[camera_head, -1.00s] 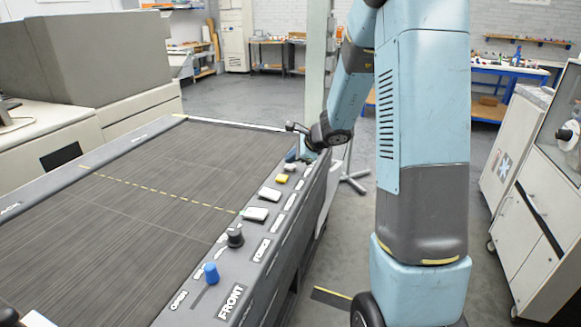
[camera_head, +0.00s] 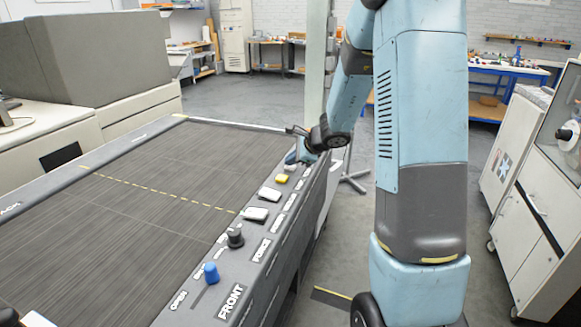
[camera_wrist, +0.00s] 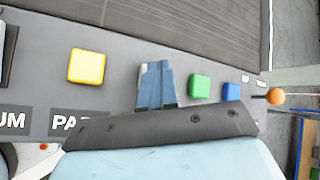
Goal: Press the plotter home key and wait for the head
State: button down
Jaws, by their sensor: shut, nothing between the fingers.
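The plotter's control strip runs along the front edge of its dark bed (camera_head: 130,200). My gripper (camera_wrist: 155,84) is shut and empty, its blue fingers over the strip. In the wrist view a pale key (camera_wrist: 143,70) shows partly beside the fingertips; the rest of it and its label are hidden. A yellow key (camera_wrist: 86,66) lies left of the fingers; a green key (camera_wrist: 199,87) and a blue key (camera_wrist: 231,91) lie right. In the head view the gripper (camera_head: 294,158) is at the strip's far end, past the yellow key (camera_head: 281,179). I cannot tell whether it touches a key.
White rocker keys (camera_head: 256,214), a black knob (camera_head: 235,238) and a blue slider knob (camera_head: 211,272) sit nearer on the strip. An orange ball (camera_wrist: 275,96) shows past the strip's end. A white cabinet (camera_head: 540,220) stands right, with open floor between.

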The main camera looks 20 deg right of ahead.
jog(key=shift+f, duration=0.15)
dwell(0.5)
jog(key=shift+r, duration=0.95)
jog(key=shift+r, duration=0.1)
